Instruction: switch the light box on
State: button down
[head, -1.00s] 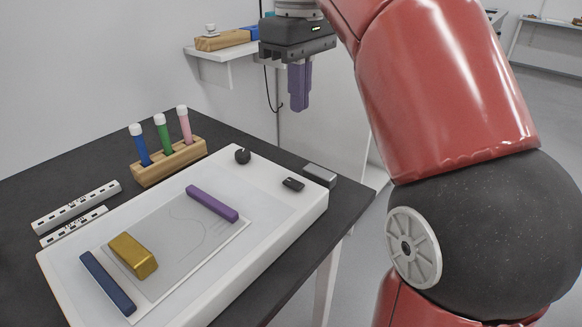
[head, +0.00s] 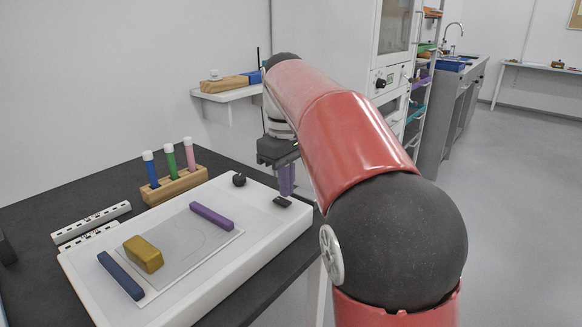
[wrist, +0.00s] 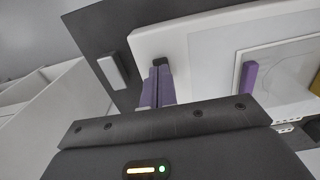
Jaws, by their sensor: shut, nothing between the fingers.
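The light box (head: 85,277) is a white slab on the dark table, with a pale grey panel that shows no clear glow. Its small black switch (head: 282,202) is on the right end of the rim, and a round black knob (head: 239,179) is at the far corner. My gripper (head: 286,194) has purple fingers, shut and empty, pointing down right over the switch. In the wrist view the fingertips (wrist: 159,70) overlap the dark switch (wrist: 158,61) and partly hide it. I cannot tell whether they touch it.
A sheet on the panel bears a purple bar (head: 212,216), an ochre block (head: 143,254) and a blue bar (head: 121,275). A wooden rack (head: 175,186) with three capped tubes and two white scale bars (head: 92,222) stand behind. A small grey box (wrist: 113,72) lies beside the light box.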

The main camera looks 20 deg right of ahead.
aim_at(288, 202)
jog(key=shift+w+f+b, duration=0.1)
jog(key=shift+f+b, duration=0.5)
jog(key=shift+f, duration=0.25)
jog(key=b, duration=0.1)
jog(key=f+t+b, duration=0.1)
jog(key=shift+s+d+f+y+b, duration=0.2)
jog(key=shift+s+y+b, duration=0.05)
jog(key=shift+y+b, duration=0.15)
jog(key=shift+a+r+p, duration=0.1)
jog(key=shift+r+p, duration=0.2)
jog(key=shift+p, duration=0.1)
jog(key=shift+f, duration=0.1)
jog(key=shift+w, duration=0.1)
jog(key=shift+w+a+r+p, duration=0.2)
jog(key=shift+w+a+p, duration=0.15)
jog(key=shift+p, duration=0.35)
jog(key=shift+w+a, duration=0.15)
jog(key=shift+w, duration=0.1)
